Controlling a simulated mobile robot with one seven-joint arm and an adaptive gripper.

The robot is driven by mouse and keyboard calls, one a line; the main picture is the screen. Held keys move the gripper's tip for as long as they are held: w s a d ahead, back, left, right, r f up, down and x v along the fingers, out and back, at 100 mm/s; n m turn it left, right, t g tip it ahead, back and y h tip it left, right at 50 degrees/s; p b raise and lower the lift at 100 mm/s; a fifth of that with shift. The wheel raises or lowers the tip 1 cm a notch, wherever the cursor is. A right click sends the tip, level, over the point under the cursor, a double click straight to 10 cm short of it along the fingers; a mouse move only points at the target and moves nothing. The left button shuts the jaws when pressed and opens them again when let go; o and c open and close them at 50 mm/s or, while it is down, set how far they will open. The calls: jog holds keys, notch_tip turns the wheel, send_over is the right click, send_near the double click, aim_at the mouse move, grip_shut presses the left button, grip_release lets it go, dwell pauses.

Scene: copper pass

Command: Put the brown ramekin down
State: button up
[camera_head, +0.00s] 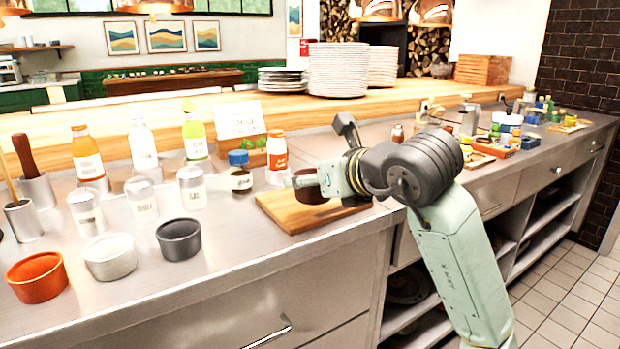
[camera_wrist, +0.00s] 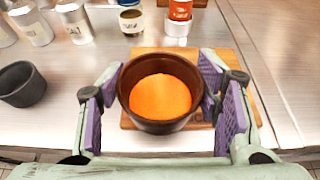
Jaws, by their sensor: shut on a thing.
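The brown ramekin (camera_wrist: 128,112) holds something orange and sits between the purple pads of my gripper (camera_wrist: 160,98) in the wrist view. My gripper is shut on it. In the head view the ramekin (camera_head: 313,190) shows dark brown at my gripper (camera_head: 318,182), over the wooden board (camera_head: 288,218). The board also shows beneath it in the wrist view (camera_wrist: 141,60). I cannot tell whether the ramekin touches the board. My arm hides part of the board in the head view.
A dark grey ramekin (camera_head: 179,240), a white ramekin (camera_head: 110,257) and an orange ramekin (camera_head: 37,277) stand along the counter's front left. A blue-lidded jar (camera_head: 240,178) and a red-capped bottle (camera_head: 277,151) stand just behind the board. Steel counter (camera_head: 235,255) is clear in front.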

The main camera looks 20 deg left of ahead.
jog(key=w+a, duration=0.1)
jog(key=w, duration=0.2)
jog(key=w+a+p, duration=0.1)
jog(key=w, duration=0.1)
jog(key=w+a, duration=0.1)
jog(key=w, duration=0.2)
jog(key=shift+w+a+f+p, duration=0.35)
jog(key=shift+f, duration=1.8)
jog(key=shift+f, duration=0.2)
jog(key=o, duration=1.2)
jog(key=shift+r, duration=0.15)
